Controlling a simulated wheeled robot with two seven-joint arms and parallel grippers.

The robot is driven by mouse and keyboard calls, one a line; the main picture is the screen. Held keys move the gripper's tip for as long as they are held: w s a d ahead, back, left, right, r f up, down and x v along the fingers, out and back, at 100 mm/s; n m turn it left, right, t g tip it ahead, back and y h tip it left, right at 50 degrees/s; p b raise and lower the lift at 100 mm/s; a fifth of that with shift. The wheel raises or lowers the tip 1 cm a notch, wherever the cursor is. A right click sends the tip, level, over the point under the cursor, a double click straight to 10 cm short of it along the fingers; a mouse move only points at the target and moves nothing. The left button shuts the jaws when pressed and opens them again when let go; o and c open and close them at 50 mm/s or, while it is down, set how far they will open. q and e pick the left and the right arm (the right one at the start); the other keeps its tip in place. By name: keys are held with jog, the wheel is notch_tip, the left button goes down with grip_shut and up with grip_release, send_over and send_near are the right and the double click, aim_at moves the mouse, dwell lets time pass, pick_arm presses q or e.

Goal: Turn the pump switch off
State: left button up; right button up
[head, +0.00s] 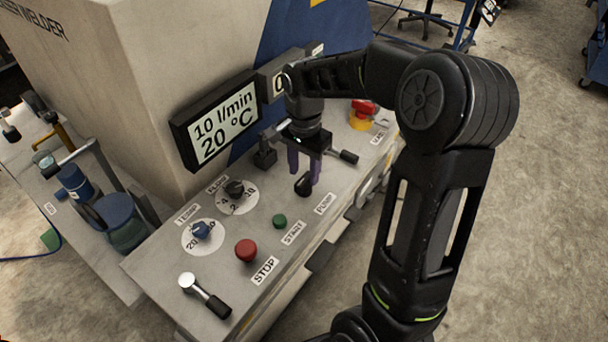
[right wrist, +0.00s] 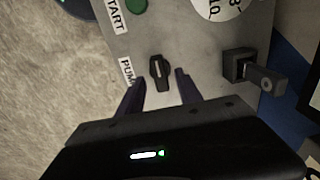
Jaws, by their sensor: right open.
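My right gripper (head: 303,176) is over the panel at the knob, fingers pointing down. Its dark purple fingers (right wrist: 160,82) are apart, with nothing held between them. I cannot tell whether a finger touches the knob. My left gripper is not in view.
Near the switch are the green START button (head: 280,221), red STOP button (head: 246,250), flow knob (head: 235,188) and blue temperature knob (head: 201,230). A black lever (head: 265,157) stands close behind the gripper. A display (head: 216,121) rises behind; a red switch (head: 363,109) is farther right.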

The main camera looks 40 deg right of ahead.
aim_at(304, 183)
jog(key=shift+f, duration=1.45)
jog(key=shift+c, duration=0.5)
grip_shut()
